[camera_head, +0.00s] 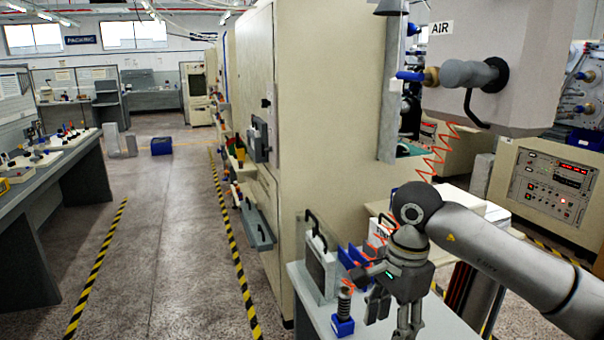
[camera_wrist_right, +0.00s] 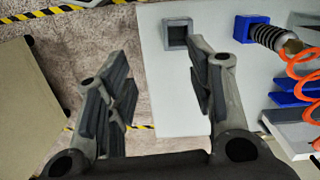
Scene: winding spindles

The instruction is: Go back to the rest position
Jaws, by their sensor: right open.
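My right gripper (camera_head: 391,312) hangs from the arm that comes in from the right, above the front of a white table (camera_head: 312,308). In the right wrist view its two fingers (camera_wrist_right: 155,90) are spread apart, with nothing between them. The white table (camera_wrist_right: 165,110) and the floor show behind them. My left gripper is not in view.
Beside the gripper stands a blue block (camera_head: 342,326) with a spring-like grey piece (camera_head: 344,300). An empty square grey holder (camera_wrist_right: 177,35) is on the table. An orange coiled hose (camera_head: 437,155) hangs nearby.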

